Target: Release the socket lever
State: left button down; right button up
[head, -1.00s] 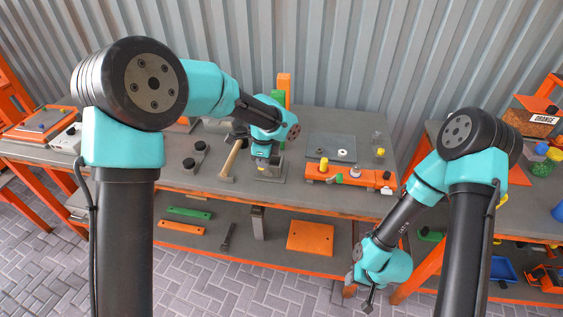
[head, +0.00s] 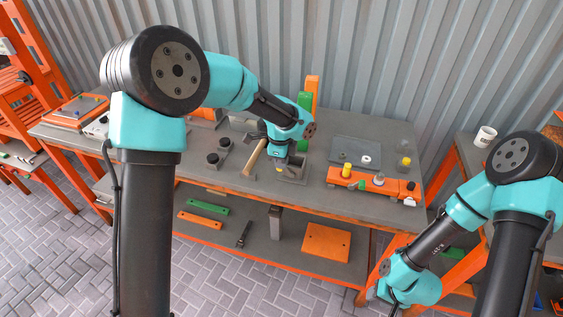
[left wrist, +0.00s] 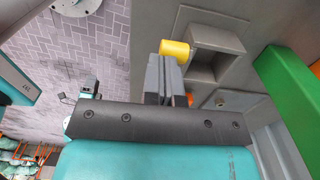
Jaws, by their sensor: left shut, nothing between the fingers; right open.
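A grey socket block (head: 293,170) stands on the workbench (head: 345,208). In the left wrist view it shows as a square hollow block (left wrist: 217,48). A small yellow cylindrical knob (left wrist: 175,51), likely the lever's end, sits beside it, and also shows in the head view (head: 281,161). My left gripper (left wrist: 166,72) is shut with nothing held, its fingertips close to the knob; whether they touch is unclear. Its fingers hide what is under the knob. My right gripper (head: 392,306) hangs low in front of the bench, open and away from the socket.
A wooden-handled hammer (head: 254,158) lies left of the socket. Green (head: 304,120) and orange (head: 312,95) upright bars stand behind it. An orange fixture (head: 372,182) with knobs and a grey plate (head: 358,150) lie to the right. A ribbed wall closes the back.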

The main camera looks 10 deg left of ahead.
pick_arm(q)
notch_tip(320, 180, up, 10)
jog(key=shift+a, duration=0.3)
jog(key=shift+f, duration=0.1)
dwell(0.4)
